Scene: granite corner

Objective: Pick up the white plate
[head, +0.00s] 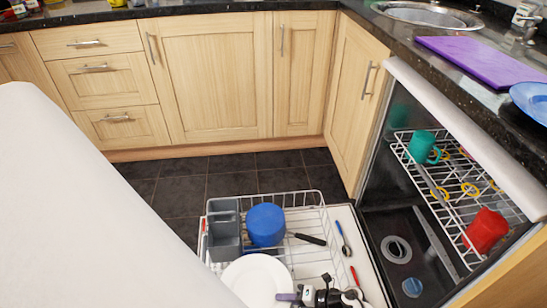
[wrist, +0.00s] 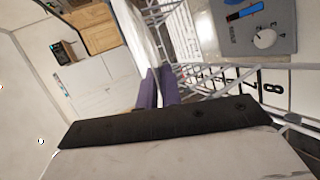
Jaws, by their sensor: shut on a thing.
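The white plate (head: 255,278) is in the lower dishwasher rack, at the bottom of the head view. Its lower part is cut off by the frame. My gripper (head: 287,297) is at the plate's right edge, with a purple finger against it. In the wrist view, the two purple fingers of my gripper (wrist: 159,78) are close together, shut on the plate's rim. The plate (wrist: 140,35) shows there nearly edge-on, above the fingers. The exact contact is small and partly hidden.
The pulled-out lower rack (head: 300,200) also holds a blue bowl (head: 266,225), a grey cutlery basket (head: 225,238) and a black-handled utensil (head: 308,239). A red mug (head: 485,231) and a green mug (head: 421,145) are in the upper rack at right. Dark floor (head: 180,190) is clear behind.

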